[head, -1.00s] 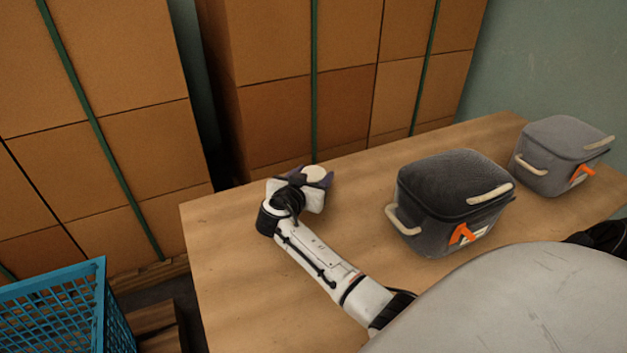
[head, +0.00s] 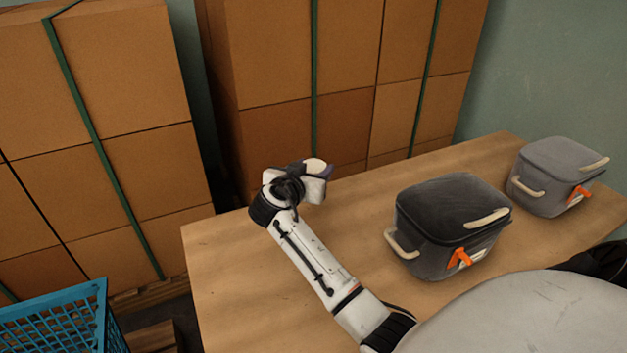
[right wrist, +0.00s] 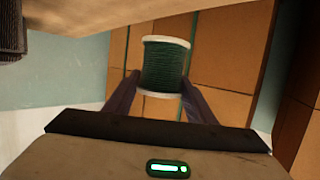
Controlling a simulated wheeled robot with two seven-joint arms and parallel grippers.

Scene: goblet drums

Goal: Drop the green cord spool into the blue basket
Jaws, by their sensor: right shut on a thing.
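The green cord spool (right wrist: 165,65) has white flanges and sits between the two dark fingers of my right gripper (right wrist: 163,98) in the right wrist view. In the head view, my right gripper (head: 318,172) is shut on it over the far edge of the table, and only a pale flange of the spool (head: 314,165) shows. The spool appears raised off the table. The blue basket (head: 60,297) is at the lower left of the head view, left of the table and partly cut off by the frame. My left gripper is not in view.
A dark grey lidded box (head: 452,215) and a lighter grey one (head: 560,170) stand on the right of the wooden table (head: 230,270). Strapped carton stacks (head: 290,70) rise behind it. The table's left part is bare, with a gap between table and basket.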

